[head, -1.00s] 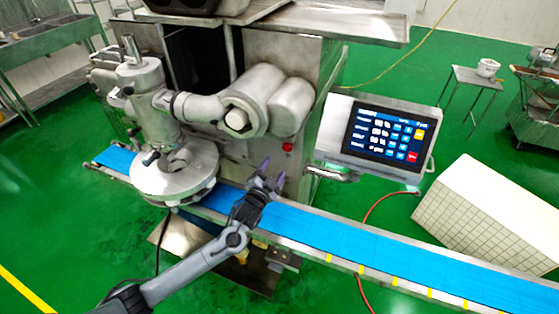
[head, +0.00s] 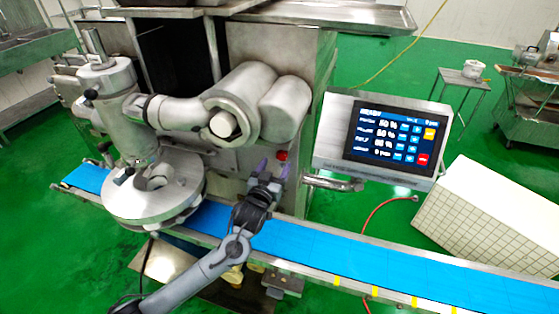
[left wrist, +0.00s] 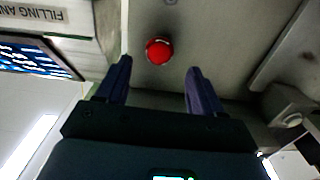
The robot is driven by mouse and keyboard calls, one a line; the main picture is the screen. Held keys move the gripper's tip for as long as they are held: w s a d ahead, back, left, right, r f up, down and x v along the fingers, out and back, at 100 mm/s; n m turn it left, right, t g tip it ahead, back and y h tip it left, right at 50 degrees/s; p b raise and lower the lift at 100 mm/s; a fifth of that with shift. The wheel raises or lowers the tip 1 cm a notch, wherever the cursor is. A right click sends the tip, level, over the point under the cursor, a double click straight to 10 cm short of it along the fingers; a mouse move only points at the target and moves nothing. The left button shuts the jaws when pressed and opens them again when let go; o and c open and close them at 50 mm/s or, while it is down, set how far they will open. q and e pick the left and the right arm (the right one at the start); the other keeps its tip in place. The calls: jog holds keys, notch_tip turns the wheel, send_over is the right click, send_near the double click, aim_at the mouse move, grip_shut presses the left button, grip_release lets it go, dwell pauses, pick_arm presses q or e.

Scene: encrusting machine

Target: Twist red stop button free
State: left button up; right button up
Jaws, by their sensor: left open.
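The red stop button (head: 282,155) is on the front panel of the encrusting machine (head: 250,125), above the belt. In the left wrist view the round red button (left wrist: 159,51) lies ahead of my fingers, between their lines and nearer the left finger. My left gripper (head: 273,170) is open, with its purple fingertips just below the button in the head view. In the left wrist view the open left gripper (left wrist: 158,75) shows a clear gap between its fingers, with nothing held. My right gripper is not in view.
A blue conveyor belt (head: 330,247) runs below my left arm. A tilted touch screen panel (head: 390,135) with a metal handle (head: 335,184) stands right of the button. A round metal turntable (head: 150,195) is at the left. A white tiled block (head: 490,215) sits at the right.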

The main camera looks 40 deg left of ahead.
aim_at(281, 157)
pick_arm(q)
jog(key=x, duration=0.3)
jog(key=shift+w+f, duration=0.1)
jog(key=shift+w, duration=0.15)
jog(key=shift+w+a+b, duration=0.2)
jog(key=shift+w+b, duration=0.1)
jog(key=shift+w, duration=0.25)
